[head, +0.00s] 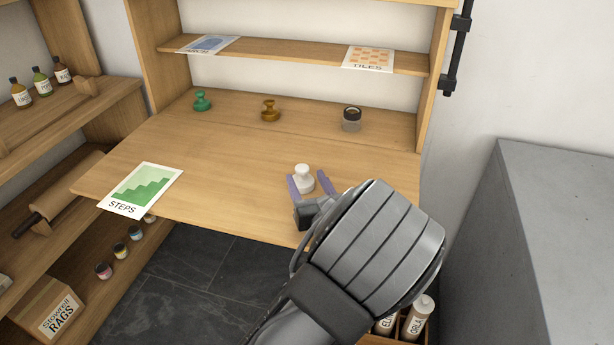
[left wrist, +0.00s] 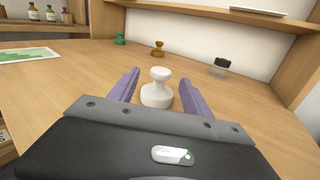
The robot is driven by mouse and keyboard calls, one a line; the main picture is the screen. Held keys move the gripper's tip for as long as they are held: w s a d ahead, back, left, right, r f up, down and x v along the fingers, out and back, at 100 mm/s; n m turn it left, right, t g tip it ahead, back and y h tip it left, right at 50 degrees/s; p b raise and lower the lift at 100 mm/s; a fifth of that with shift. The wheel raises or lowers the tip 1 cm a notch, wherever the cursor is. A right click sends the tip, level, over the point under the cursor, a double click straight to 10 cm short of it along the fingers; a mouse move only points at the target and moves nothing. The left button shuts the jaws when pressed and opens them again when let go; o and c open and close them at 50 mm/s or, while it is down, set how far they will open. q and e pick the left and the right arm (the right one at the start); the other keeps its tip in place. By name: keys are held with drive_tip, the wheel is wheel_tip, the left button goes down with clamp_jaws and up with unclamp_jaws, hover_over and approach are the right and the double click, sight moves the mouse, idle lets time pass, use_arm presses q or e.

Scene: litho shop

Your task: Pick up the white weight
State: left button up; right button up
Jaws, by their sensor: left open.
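The white weight (head: 303,176) stands upright on the wooden desk (head: 215,165) near its front right part. It has a round base and a knob on top. My left gripper (head: 311,181) is open, low over the desk, with its purple fingers pointing at the weight. In the left wrist view the white weight (left wrist: 157,88) stands between or just beyond the fingertips of my left gripper (left wrist: 158,85), one finger to each side. I see no finger pressed against it. My right gripper is in neither view.
A green weight (head: 202,101), a brown weight (head: 270,110) and a dark-topped glass jar (head: 352,119) stand along the desk's back. A STEPS print (head: 143,188) lies at the left front edge. A shelf (head: 300,55) spans above. A grey block (head: 565,220) stands at right.

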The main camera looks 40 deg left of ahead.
use_arm(q)
drive_tip(key=shift+x, duration=1.3)
drive_tip(key=x, duration=0.5)
drive_tip(key=shift+w+f+b, duration=0.1)
drive_tip(key=shift+b, duration=0.3)
drive_tip(key=shift+c, duration=0.5)
clamp_jaws()
